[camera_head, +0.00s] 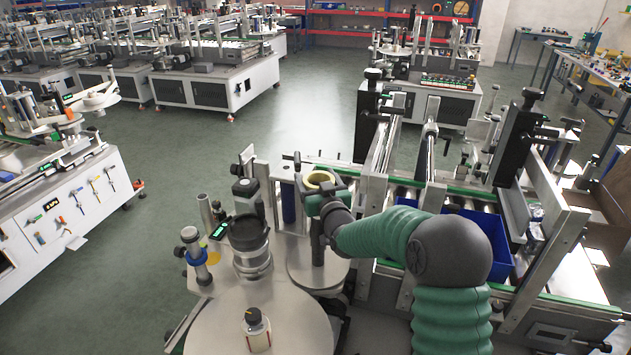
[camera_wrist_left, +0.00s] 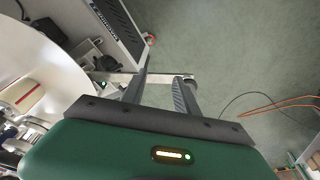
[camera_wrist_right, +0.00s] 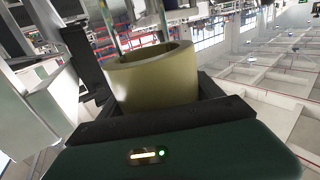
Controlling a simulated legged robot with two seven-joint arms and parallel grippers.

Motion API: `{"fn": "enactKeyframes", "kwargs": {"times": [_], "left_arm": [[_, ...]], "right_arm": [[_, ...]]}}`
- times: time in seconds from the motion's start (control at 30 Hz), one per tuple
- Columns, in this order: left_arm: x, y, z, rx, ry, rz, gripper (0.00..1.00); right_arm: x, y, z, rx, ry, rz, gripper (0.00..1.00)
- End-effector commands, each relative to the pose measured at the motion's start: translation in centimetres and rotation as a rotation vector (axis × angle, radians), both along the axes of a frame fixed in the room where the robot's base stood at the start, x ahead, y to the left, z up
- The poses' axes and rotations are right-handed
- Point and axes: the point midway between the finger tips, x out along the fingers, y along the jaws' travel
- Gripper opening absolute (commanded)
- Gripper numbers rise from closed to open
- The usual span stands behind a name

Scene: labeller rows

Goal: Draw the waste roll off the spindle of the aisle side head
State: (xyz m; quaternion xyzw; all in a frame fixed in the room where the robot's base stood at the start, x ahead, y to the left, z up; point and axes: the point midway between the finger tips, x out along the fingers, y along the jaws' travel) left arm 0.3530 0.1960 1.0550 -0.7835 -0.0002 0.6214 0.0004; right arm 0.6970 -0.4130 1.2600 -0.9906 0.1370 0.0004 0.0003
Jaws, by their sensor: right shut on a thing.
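The waste roll (camera_head: 320,178) is a pale yellow ring with a hollow core. My right gripper (camera_head: 322,190) is shut on its outside and holds it high above a round grey plate (camera_head: 322,275). The roll fills the space between the fingers in the right wrist view (camera_wrist_right: 152,82). A dark upright spindle (camera_head: 317,245) stands on the plate below the roll; its top is hidden by the gripper. No spindle tip shows in the core's opening. My left gripper (camera_wrist_left: 165,78) is open and empty above the floor in the left wrist view; it does not show in the head view.
A black-topped labelling head (camera_head: 249,235) stands left of the plate. The green aisle floor (camera_head: 300,120) behind is clear.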

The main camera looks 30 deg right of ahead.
Motion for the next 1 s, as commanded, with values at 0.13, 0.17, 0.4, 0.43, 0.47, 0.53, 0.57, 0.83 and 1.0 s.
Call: {"fn": "enactKeyframes", "kwargs": {"times": [0.13, 0.17, 0.4, 0.43, 0.47, 0.53, 0.57, 0.83, 1.0], "left_arm": [[0.0, 0.0, 0.5, 0.0, 0.0, 0.0, 0.36], [0.0, 0.0, 0.6, 0.0, 0.0, 0.0, 0.36], [0.0, 0.0, 1.2, 0.0, 0.0, 0.0, 0.36], [0.0, 0.0, 1.3, 0.0, 0.0, 0.0, 0.36], [0.0, 0.0, 1.4, 0.0, 0.0, 0.0, 0.36], [0.0, 0.0, 1.5, 0.0, 0.0, 0.0, 0.36], [0.0, 0.0, 1.6, 0.0, 0.0, 0.0, 0.36], [0.0, 0.0, 2.3, 0.0, 0.0, 0.0, 0.36], [0.0, 0.0, 2.7, 0.0, 0.0, 0.0, 0.36]], "right_arm": [[0.0, 0.0, 0.9, 0.0, -0.001, 0.0, 0.31], [0.0, 0.0, 1.0, 0.0, -0.001, 0.0, 0.31], [0.0, 0.0, 2.2, 0.0, -0.001, 0.0, 0.31], [0.0, 0.0, 2.4, -0.001, -0.002, 0.0, 0.31], [0.0, 0.0, 2.5, -0.001, -0.002, 0.0, 0.31], [0.0, 0.0, 2.9, -0.001, -0.002, 0.0, 0.31], [0.0, 0.0, 3.0, -0.001, -0.002, 0.0, 0.31], [0.0, 0.0, 4.3, 0.0, -0.001, 0.0, 0.31], [0.0, 0.0, 5.1, -0.001, -0.002, 0.0, 0.31]]}}
